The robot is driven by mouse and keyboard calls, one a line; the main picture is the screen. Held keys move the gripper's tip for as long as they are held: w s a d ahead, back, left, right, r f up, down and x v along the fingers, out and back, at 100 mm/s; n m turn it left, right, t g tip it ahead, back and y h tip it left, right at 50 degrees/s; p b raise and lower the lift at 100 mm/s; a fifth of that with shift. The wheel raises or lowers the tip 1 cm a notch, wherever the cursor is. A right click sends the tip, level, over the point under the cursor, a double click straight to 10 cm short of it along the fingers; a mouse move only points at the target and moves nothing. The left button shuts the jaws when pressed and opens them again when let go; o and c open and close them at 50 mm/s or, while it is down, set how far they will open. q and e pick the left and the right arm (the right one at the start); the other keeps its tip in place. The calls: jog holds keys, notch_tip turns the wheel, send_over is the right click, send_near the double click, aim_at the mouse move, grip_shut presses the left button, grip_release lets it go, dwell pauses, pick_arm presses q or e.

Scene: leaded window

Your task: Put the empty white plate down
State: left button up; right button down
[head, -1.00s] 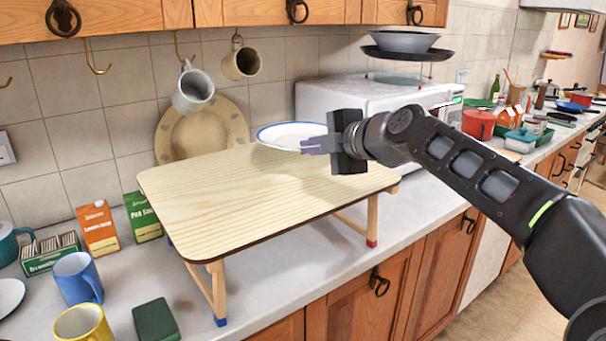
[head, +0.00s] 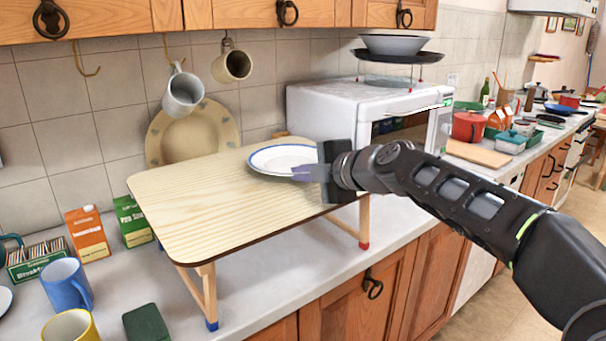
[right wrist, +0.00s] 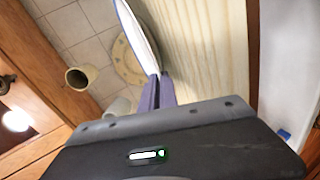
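The empty white plate (head: 283,158) with a blue rim is at the right end of the small wooden folding table (head: 205,205) in the head view. My right gripper (head: 303,172) is shut on the plate's near right edge. In the right wrist view the plate (right wrist: 138,32) shows edge-on between the purple fingertips (right wrist: 158,88). The plate is level or nearly so, over or on the tabletop; I cannot tell whether it touches. My left gripper is not in view.
A white microwave (head: 335,112) stands behind the table's right end. A beige plate (head: 190,135) leans on the wall behind. Hanging mugs (head: 184,93), cartons (head: 88,232) and a blue mug (head: 66,284) are to the left. The tabletop's left and middle are clear.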

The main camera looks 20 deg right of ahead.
jog(key=c, duration=1.9)
grip_release()
jog(key=shift+c, duration=0.2)
jog(key=b+v, duration=0.1)
jog(key=v, duration=1.1)
